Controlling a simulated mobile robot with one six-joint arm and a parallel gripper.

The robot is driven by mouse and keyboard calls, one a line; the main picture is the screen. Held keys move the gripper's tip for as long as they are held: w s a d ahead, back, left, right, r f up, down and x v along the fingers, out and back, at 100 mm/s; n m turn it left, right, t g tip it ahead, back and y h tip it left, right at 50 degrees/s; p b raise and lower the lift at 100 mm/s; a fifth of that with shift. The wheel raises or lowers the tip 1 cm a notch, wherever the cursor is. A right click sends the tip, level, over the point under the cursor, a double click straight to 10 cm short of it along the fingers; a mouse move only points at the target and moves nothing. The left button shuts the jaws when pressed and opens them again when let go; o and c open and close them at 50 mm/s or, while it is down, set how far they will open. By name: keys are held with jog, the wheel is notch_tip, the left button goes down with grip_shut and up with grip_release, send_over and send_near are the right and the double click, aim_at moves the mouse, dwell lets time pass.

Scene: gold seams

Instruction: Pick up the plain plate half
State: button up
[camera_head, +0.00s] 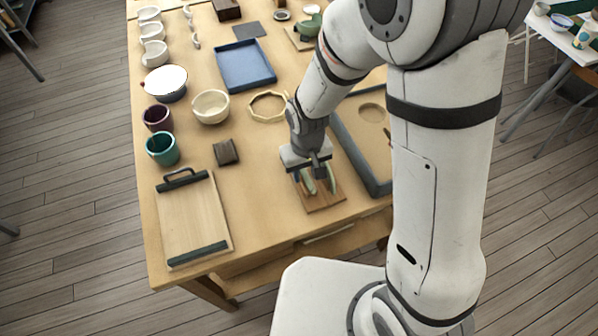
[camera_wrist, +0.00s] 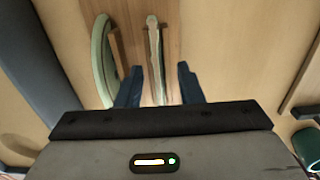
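Two plate halves stand on edge in a small wooden stand (camera_head: 322,200) near the table's front edge. One half (camera_wrist: 103,62) is pale green and curved, left in the wrist view and right in the head view (camera_head: 331,181). The other half (camera_wrist: 154,50) is edge-on, thin and cream-brown with a pale green tip; it also shows in the head view (camera_head: 307,184). I cannot tell for sure which one is plain. My gripper (camera_wrist: 162,86) points down over the stand, open, its blue fingers either side of the edge-on half with visible gaps. The left finger is close to the green half.
A grey-rimmed tray (camera_head: 377,183) lies right of the stand. To the left are a dark block (camera_head: 226,152), a clamped board (camera_head: 193,217), a teal cup (camera_head: 162,149) and a cream bowl (camera_head: 210,107). An octagonal ring (camera_head: 268,106) lies behind. Bare table lies left of the stand.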

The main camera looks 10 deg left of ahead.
jog(key=shift+f, duration=0.2)
jog(key=shift+c, duration=0.4)
grip_shut()
